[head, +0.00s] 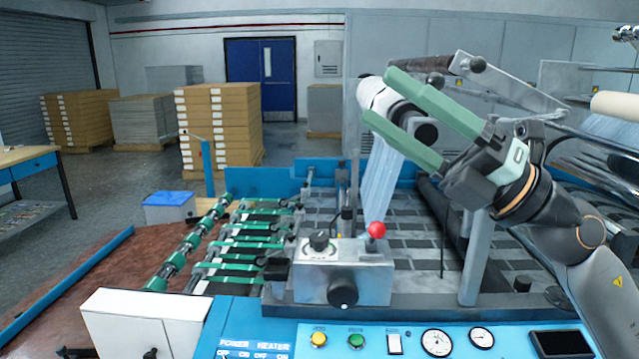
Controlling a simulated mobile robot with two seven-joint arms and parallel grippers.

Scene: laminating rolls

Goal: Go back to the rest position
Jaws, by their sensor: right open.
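My right gripper (380,98) reaches in from the right with its two long green fingers apart, so it is open. A white roll (371,92) with a dark end shows between the fingers in the picture. I cannot tell whether either finger touches it. Pale bluish film (380,190) hangs from the roll toward the machine bed. My right arm and fingers hide part of the roll and its mount. My left gripper is not in view.
The laminating machine's control box (343,268) with a red knob (376,230) stands below the gripper. A grey post (474,262) rises near my right arm. Another cream roll (614,106) is at the right edge. Stacked boxes (215,128) stand behind on open floor.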

